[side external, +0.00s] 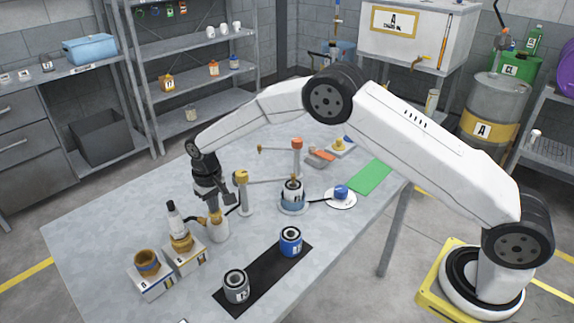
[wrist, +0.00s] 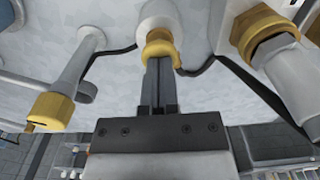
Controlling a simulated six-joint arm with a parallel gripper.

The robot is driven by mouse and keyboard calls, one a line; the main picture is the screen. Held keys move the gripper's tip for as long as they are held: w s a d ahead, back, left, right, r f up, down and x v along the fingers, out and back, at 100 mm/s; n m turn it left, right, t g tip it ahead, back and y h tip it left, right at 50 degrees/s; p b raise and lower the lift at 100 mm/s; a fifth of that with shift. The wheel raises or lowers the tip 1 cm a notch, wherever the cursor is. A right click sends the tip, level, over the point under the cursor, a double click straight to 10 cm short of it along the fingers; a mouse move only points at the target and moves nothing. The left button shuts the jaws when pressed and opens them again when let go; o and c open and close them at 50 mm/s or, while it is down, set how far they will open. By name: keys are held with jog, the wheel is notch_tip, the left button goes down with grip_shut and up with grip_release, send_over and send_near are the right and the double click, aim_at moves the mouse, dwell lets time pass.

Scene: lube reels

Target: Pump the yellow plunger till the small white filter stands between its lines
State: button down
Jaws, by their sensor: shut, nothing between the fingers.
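My gripper (side external: 222,203) points down with its fingers together and nothing between them. In the wrist view its fingertips (wrist: 159,62) are at a yellow plunger (wrist: 160,46) on top of a white pump body (wrist: 158,14); I cannot tell whether they touch. In the side view the pump body (side external: 218,232) stands below my gripper, and the plunger is mostly hidden. A small white filter with a dark top (side external: 174,222) stands upright in a yellow-brown collar on a box to the left. It also shows in the wrist view (wrist: 294,82). Its lines are too small to read.
A yellow-topped white post (side external: 241,194) stands close right of my gripper, and a taller orange-topped post (side external: 297,158) is behind. Another box (side external: 151,281) is front left. Grey and blue cans (side external: 236,286) stand on a black mat (side external: 264,276). The left table area is clear.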

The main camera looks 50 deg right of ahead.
jog(key=shift+r, duration=3)
jog(key=shift+s+d+r, duration=0.25)
jog(key=shift+s+d, duration=0.05)
jog(key=s+d+r+t, duration=0.1)
jog(key=s+d, duration=0.3)
jog(key=s, duration=0.5)
jog(key=s+d+r, duration=0.1)
jog(key=s+d, duration=0.3)
jog(key=s, duration=0.6)
jog(key=s+d+r+t, duration=0.1)
jog(key=s+d, duration=0.3)
jog(key=s, duration=0.5)
jog(key=shift+s+t, duration=0.15)
jog(key=shift+t, duration=0.15)
jog(key=shift+r, duration=0.1)
